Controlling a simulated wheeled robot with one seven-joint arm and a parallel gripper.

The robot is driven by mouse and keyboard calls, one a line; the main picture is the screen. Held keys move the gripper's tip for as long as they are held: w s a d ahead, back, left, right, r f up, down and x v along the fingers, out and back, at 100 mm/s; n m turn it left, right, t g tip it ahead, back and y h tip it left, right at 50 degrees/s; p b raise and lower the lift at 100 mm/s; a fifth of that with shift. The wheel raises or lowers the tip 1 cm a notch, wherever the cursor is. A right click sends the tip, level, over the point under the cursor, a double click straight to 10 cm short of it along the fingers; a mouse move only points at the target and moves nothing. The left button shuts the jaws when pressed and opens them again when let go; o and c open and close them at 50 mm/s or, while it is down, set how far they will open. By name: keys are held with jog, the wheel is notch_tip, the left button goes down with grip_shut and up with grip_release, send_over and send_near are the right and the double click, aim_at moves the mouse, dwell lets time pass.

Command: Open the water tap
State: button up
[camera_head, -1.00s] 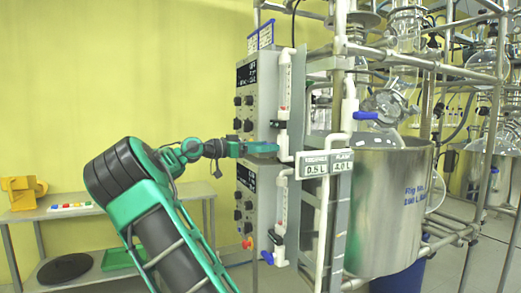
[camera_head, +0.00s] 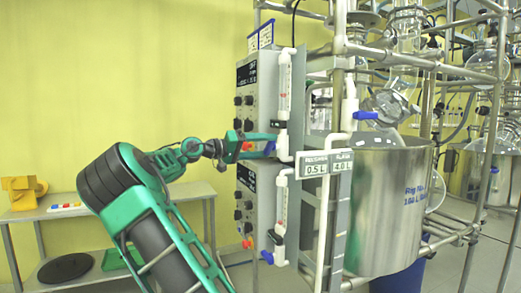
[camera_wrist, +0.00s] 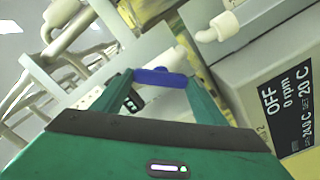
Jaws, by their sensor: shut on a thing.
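The blue tap handle (camera_head: 270,147) is on the white pipework at the front of the control box. It shows more clearly in the wrist view (camera_wrist: 160,77), lying crosswise between the fingertips. My green gripper (camera_head: 270,145) reaches it from the left, one finger above and one below the handle. In the wrist view my gripper (camera_wrist: 160,82) has a fingertip at each end of the handle and is shut on it. The exact contact at the tips is small and hard to see.
The control box (camera_head: 257,90), metal frame and steel vessel (camera_head: 385,200) stand close by. A shelf table (camera_head: 110,209) is at the left.

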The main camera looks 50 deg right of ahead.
jog(key=shift+w+f+n, duration=0.1)
jog(key=shift+w+n, duration=0.1)
jog(key=shift+n, duration=1.7)
jog(key=shift+w+f+n, duration=0.1)
jog(key=shift+w+n, duration=0.05)
jog(key=shift+n, duration=1.75)
jog(key=o, duration=1.1)
jog(key=shift+f, duration=0.1)
jog(key=shift+c, duration=0.2)
jog(key=shift+s, duration=0.1)
jog(key=v, duration=1)
jog(key=shift+w+a, duration=0.25)
jog(key=shift+a, duration=0.1)
